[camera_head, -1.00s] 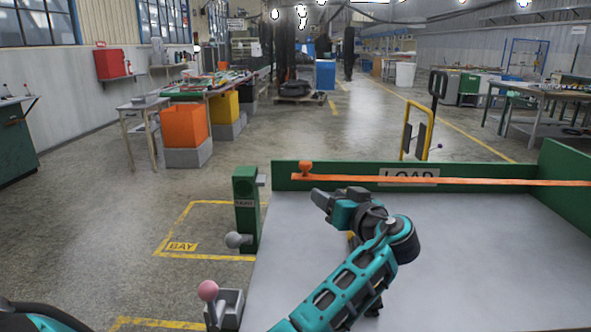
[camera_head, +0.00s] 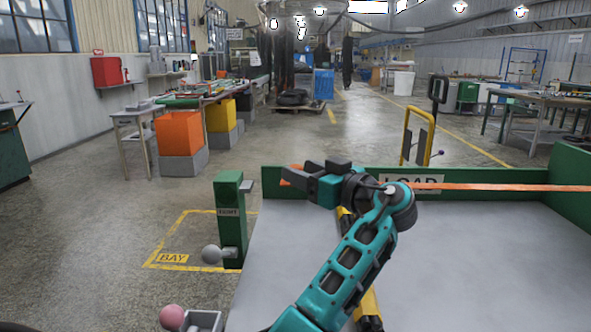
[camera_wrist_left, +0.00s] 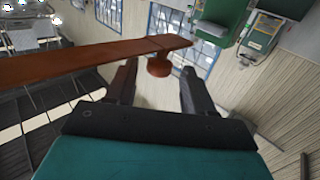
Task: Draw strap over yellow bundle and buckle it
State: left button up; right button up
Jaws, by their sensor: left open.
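The orange strap (camera_head: 500,187) runs along the back wall of the load bed, and its left end is mostly hidden by my left gripper (camera_head: 292,174). The yellow bundle (camera_head: 369,305) with dark bands lies on the bed, mostly hidden behind my left arm. No buckle can be made out. My right gripper is not in view.
The grey load bed (camera_head: 480,260) is bare at the right, with a green back wall (camera_head: 560,178). A pink knob (camera_head: 172,317) is lower left. A yellow rail (camera_head: 407,135) stands behind.

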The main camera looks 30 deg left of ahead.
pick_arm(q)
jog(key=shift+x, duration=1.45)
jog(key=shift+w, duration=0.1)
jog(key=shift+c, duration=0.2)
grip_shut()
